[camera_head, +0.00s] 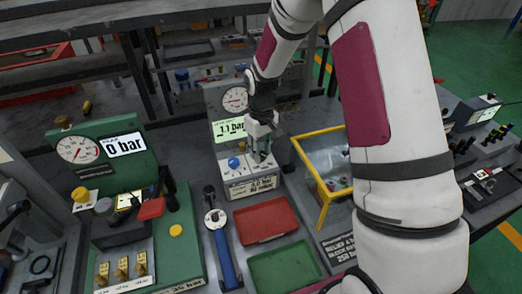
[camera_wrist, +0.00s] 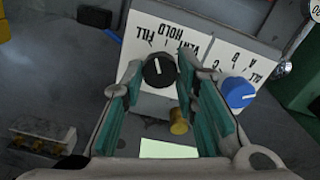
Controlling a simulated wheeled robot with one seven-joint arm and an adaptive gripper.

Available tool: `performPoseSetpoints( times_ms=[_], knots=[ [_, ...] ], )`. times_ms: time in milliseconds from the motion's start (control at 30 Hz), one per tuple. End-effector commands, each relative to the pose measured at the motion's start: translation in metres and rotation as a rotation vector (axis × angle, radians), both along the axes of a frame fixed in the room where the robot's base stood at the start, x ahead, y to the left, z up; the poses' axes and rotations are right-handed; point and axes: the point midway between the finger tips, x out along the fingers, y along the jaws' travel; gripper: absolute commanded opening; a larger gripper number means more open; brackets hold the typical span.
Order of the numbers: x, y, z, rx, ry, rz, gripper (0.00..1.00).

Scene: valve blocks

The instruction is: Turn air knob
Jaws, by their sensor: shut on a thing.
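The black knob (camera_wrist: 159,71) has a white pointer line and sits on a white panel (camera_wrist: 200,22) lettered FILL, HOLD and VENT, upside down in the wrist view. My gripper (camera_wrist: 160,72) has its teal-padded fingers on both sides of this knob, shut on it. In the head view my gripper (camera_head: 262,150) reaches down onto the grey air unit (camera_head: 250,187) and hides the black knob. A blue knob (camera_wrist: 237,92) is beside it, and it also shows in the head view (camera_head: 234,162). The unit's display (camera_head: 229,129) reads about 1.1 bar.
A brass fitting (camera_wrist: 179,122) sits close to the fingers. A round gauge (camera_head: 235,98) stands behind. A yellow-framed clear box (camera_head: 322,165) is right of the unit. Red (camera_head: 265,221) and green (camera_head: 283,268) trays lie in front. A green station (camera_head: 100,155) reading 0 bar is left.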

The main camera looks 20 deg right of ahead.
Motion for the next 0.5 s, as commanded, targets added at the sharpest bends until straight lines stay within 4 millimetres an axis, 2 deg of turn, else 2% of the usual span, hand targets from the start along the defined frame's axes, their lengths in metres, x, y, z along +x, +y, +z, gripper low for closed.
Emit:
performPoseSetpoints(
  times_ms=[200,500],
  knots=[
    [0.0005,-0.0003,0.0001,0.000,-0.001,0.145,0.00],
    [0.0005,0.0004,0.0002,0.001,-0.002,0.255,0.00]
  ],
)
